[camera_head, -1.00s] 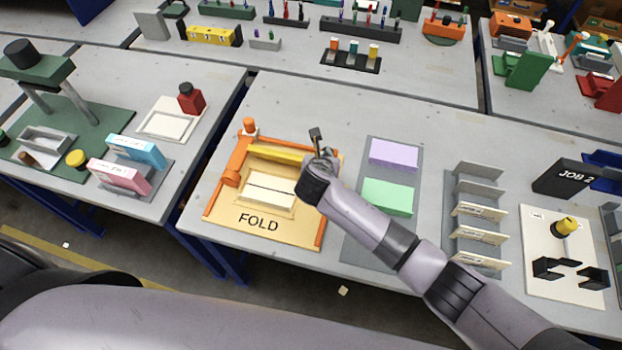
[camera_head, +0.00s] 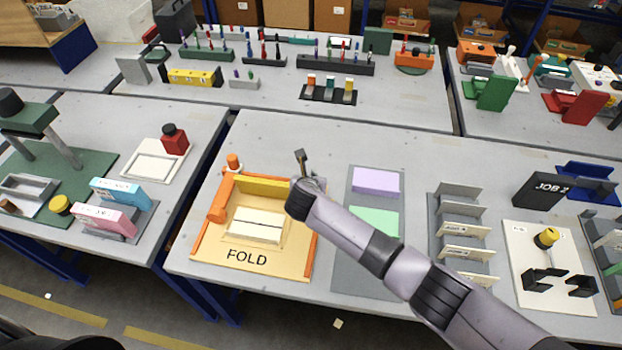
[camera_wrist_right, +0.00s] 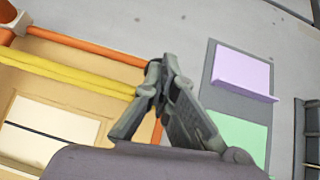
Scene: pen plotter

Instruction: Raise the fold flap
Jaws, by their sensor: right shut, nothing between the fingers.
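The fold station is a tan board (camera_head: 212,262) marked FOLD, with orange rails on its sides. A yellow bar (camera_head: 262,186) lies across its back, and it also shows in the right wrist view (camera_wrist_right: 62,70). A white creased sheet (camera_head: 256,224) lies flat in the board's recess. An orange knob (camera_head: 233,161) stands at the back left corner, above an orange block (camera_head: 219,203). My right gripper (camera_head: 301,157) is shut and empty, above the board's back right corner. In the right wrist view its fingertips (camera_wrist_right: 158,68) meet beside the yellow bar's right end. My left gripper is not in view.
A grey rack (camera_head: 459,211) of cards stands farther right. Bare table lies behind the board.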

